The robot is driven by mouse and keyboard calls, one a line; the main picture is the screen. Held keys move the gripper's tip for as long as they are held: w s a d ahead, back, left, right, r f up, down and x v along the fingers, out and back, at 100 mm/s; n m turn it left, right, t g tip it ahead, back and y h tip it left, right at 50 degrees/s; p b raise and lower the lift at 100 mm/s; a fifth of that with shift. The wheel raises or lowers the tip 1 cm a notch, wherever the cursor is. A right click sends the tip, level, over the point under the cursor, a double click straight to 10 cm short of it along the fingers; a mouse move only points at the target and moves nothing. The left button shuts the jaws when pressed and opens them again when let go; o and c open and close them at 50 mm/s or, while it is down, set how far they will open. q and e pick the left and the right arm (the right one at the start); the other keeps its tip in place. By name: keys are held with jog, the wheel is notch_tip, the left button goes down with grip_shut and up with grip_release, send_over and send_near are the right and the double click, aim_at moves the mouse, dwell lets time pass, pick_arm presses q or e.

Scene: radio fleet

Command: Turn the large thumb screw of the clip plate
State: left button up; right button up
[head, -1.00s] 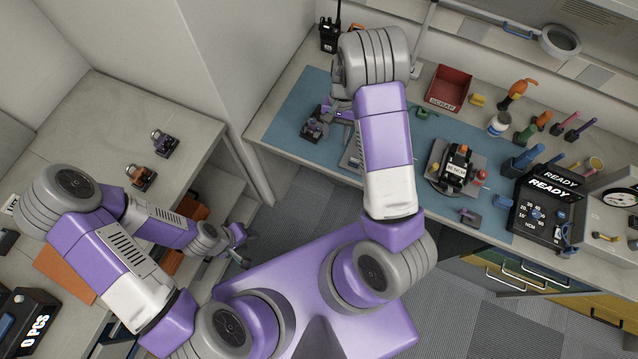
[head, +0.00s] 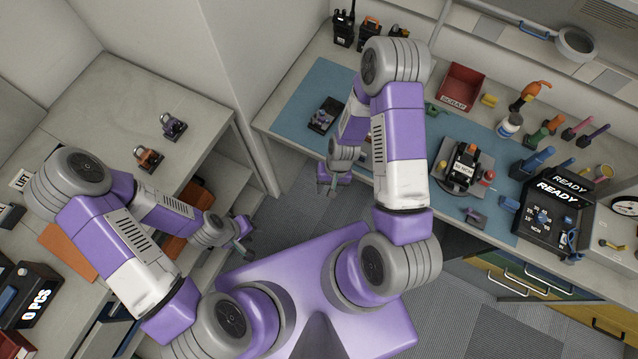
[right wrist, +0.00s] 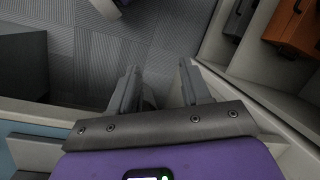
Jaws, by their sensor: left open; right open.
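I cannot tell which is the clip plate, and no thumb screw can be made out. My right gripper (head: 329,186) is open and empty, hanging low off the bench's front edge, apart from the plate. In the right wrist view its two fingers (right wrist: 160,86) stand apart over floor and shelving. My left gripper (head: 244,238) is open and empty beside the left table.
A black and orange device (head: 463,166) sits in a grey fixture right of my right arm. Beyond are a red scrap bin (head: 462,88), upright tools and a READY box (head: 550,205).

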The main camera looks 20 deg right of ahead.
jog(key=s+a+f+n+t+b, duration=0.1)
jog(key=s+a+f+b, duration=0.1)
jog(key=s+a+f, duration=0.1)
jog(key=shift+a+y+b, duration=0.3)
jog(key=shift+a+y, duration=0.1)
jog(key=shift+a, duration=0.3)
jog(key=shift+s, duration=0.1)
